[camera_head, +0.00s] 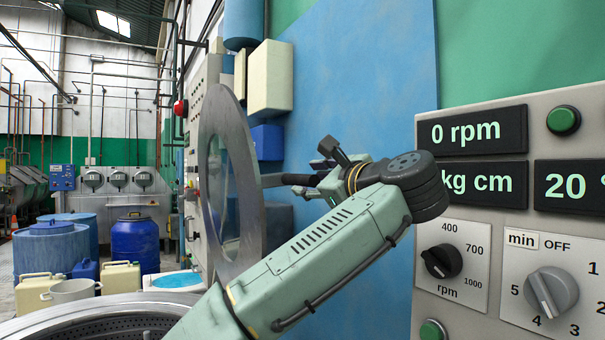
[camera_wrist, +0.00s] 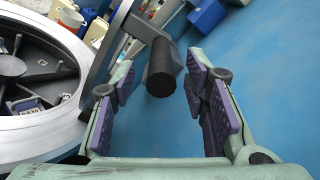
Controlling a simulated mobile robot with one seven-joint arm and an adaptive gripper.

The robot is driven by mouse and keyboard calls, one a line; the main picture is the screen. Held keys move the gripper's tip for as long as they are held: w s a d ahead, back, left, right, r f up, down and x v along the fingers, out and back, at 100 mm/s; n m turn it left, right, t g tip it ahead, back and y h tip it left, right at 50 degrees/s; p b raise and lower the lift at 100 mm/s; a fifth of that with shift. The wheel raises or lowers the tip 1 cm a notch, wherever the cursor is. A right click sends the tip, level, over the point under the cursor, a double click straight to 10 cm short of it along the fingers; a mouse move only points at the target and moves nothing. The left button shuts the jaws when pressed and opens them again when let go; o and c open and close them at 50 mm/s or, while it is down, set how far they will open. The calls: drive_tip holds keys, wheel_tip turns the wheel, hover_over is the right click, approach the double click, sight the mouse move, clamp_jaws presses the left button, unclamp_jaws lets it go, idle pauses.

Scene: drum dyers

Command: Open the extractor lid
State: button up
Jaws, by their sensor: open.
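The extractor lid (camera_head: 215,120), a grey metal ring around a clear pane, stands raised and close to upright in the head view. Its edge also shows in the wrist view (camera_wrist: 104,48). A dark bar handle (camera_head: 296,179) sticks out from its right side. In the wrist view the handle's black round end (camera_wrist: 161,68) lies between my open fingers, with gaps on both sides. My gripper (camera_wrist: 160,85) is open and empty around the handle; in the head view my gripper (camera_head: 325,175) is partly hidden by my arm. The extractor drum (camera_wrist: 62,128) is uncovered.
A control panel (camera_head: 475,210) with displays and knobs stands close at the right. A blue wall panel (camera_head: 360,80) is behind my arm. Blue barrels (camera_head: 135,243), cream canisters (camera_head: 120,277) and a pot (camera_head: 72,290) stand beyond the drum at the left.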

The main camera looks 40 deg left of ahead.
sight(302, 180)
drive_tip(key=shift+p+x, duration=0.55)
drive_tip(key=shift+x, duration=1.8)
clamp_jaws()
